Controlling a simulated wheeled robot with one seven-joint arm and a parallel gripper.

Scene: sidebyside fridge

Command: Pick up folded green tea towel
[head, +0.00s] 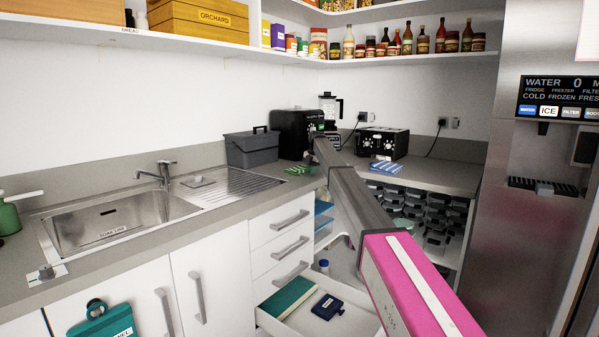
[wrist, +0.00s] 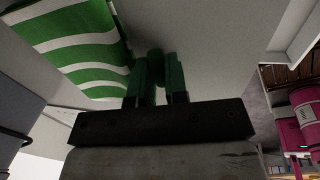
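The folded green tea towel (head: 299,170), green with white stripes, lies on the counter by the sink's drainboard, in front of the black coffee machine. In the wrist view the towel (wrist: 80,45) fills the upper left, to the left of my fingers and apart from them. My gripper (wrist: 158,70) shows two dark green fingers with a narrow gap between them, partly open. A dark green rounded shape shows at the gap; I cannot tell what it is. In the head view my arm reaches toward the towel's right side, and its fingers cannot be made out.
A grey toolbox (head: 252,150) and the coffee machine (head: 297,133) stand behind the towel. A blue striped cloth (head: 387,168) and a black toaster (head: 383,143) are on the right counter. An open drawer (head: 345,320) juts out below.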

